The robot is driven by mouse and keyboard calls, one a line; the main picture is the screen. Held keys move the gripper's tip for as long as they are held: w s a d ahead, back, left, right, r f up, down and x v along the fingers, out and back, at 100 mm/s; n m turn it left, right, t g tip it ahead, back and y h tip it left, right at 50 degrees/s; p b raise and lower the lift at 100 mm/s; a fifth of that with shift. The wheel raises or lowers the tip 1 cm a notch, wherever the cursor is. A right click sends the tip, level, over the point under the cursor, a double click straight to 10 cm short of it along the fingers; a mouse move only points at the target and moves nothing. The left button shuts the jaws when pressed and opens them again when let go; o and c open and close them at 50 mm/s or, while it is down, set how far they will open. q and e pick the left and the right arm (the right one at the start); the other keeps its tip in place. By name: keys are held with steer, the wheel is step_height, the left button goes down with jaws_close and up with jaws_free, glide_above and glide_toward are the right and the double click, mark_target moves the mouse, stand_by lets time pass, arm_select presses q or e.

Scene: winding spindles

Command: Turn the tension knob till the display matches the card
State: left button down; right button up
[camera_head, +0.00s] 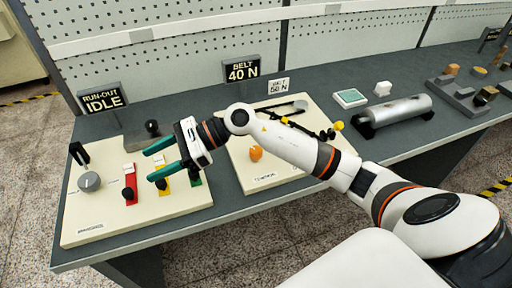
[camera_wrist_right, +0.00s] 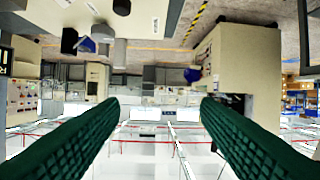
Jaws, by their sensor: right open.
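The black display (camera_head: 242,70) behind that panel reads BELT 40 N. A small white card (camera_head: 278,86) to its right seems to read 50 N. My right gripper (camera_head: 149,165) is open and empty, with green fingers pointing left above the left-hand panel, apart from the knob. The right wrist view shows both fingers (camera_wrist_right: 160,102) spread with nothing between them. My left gripper is not in view.
The left-hand panel (camera_head: 98,230) carries a grey dial (camera_head: 89,181) and red, yellow and green sliders. Its display (camera_head: 103,98) reads RUN-OUT IDLE. A metal cylinder (camera_head: 397,110) and several small blocks stand on the bench's right. My right forearm crosses over the right-hand panel.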

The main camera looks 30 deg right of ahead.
steer(key=w+d+f+n+g+h, duration=0.2)
steer(key=d+f+n+h, duration=0.25)
steer(key=d+h, duration=0.4)
steer(key=r+g+h, duration=0.1)
steer(key=r+h, duration=0.1)
steer(key=h, duration=0.4)
glide_above(256, 149)
steer(key=shift+n, duration=0.35)
step_height(256, 149, down, 12)
steer(key=p, duration=0.3)
steer(key=shift+s, duration=0.1)
steer(key=c, duration=1)
